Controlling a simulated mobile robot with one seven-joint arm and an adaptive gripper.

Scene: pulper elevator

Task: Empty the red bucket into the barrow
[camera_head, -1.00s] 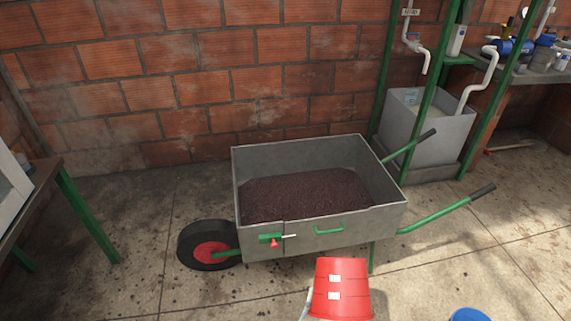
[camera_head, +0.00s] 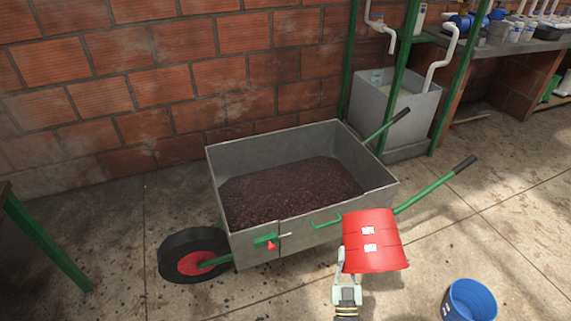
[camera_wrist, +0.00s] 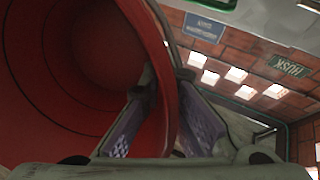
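The red bucket (camera_head: 374,240) hangs in the air near the barrow's front right corner in the head view. It looks roughly upside down, its wider end low. My gripper (camera_head: 347,286) is at its lower left edge. In the wrist view, the bucket's hollow inside (camera_wrist: 75,70) fills the left, and my gripper's fingers (camera_wrist: 165,115) sit on both sides of its wall, shut on it. The grey metal barrow (camera_head: 330,235) holds dark brown material (camera_head: 290,190) over its floor. The part of the bucket's inside that I see looks empty.
A blue bucket (camera_head: 470,301) stands on the floor at the lower right. The barrow's black wheel (camera_head: 190,256) is at left and its green handles (camera_head: 435,188) reach right. A grey tank (camera_head: 392,105) stands by the brick wall. The concrete floor in front is mostly clear.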

